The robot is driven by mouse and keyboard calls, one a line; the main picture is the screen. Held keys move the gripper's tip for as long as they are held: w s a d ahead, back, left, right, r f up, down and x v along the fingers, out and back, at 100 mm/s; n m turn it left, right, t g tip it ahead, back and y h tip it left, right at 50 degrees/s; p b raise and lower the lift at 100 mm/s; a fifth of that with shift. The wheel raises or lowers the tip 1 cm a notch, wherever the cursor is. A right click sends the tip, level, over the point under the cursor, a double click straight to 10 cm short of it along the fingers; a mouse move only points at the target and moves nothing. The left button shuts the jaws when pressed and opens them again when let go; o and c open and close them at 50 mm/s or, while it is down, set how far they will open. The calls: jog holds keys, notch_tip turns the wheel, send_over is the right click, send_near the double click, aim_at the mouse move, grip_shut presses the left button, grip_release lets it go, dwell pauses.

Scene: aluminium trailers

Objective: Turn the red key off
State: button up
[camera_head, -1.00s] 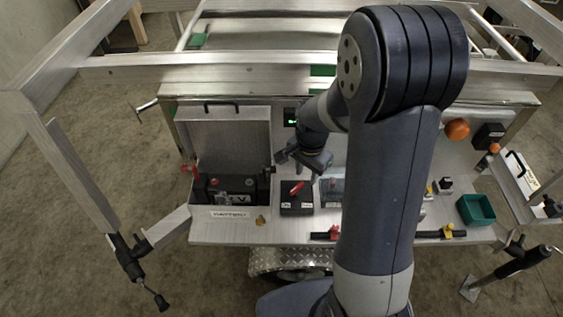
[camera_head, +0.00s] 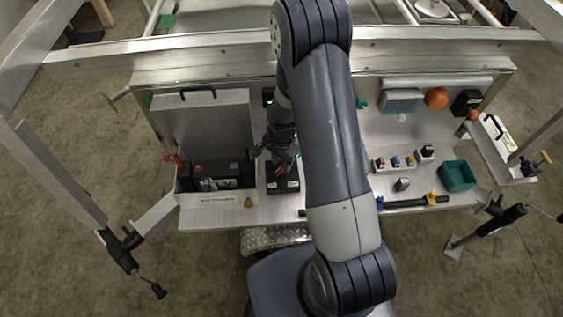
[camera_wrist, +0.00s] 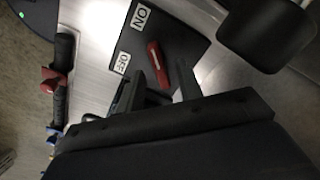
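The red key (camera_wrist: 157,62) sits on a black switch box in the wrist view. A white ON label (camera_wrist: 140,17) and a white OFF label (camera_wrist: 122,63) are on the box, to the key's left. The key lies lengthwise, slanting slightly, beside the labels. My gripper (camera_wrist: 166,76) is open, with one finger on each side of the key's near part; I cannot tell whether either finger touches it. In the head view the black box (camera_head: 284,184) stands right of the battery case, with my gripper (camera_head: 275,158) just above it and partly hiding the key.
An open metal case (camera_head: 203,120) holding a black battery (camera_head: 215,175) stands left of the box. To the right are small coloured switches (camera_head: 395,162), a green bin (camera_head: 458,175) and a black bar (camera_head: 405,204). An orange knob (camera_head: 436,98) is at the back right.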

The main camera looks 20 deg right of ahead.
jog(key=shift+f, duration=0.7)
grip_shut()
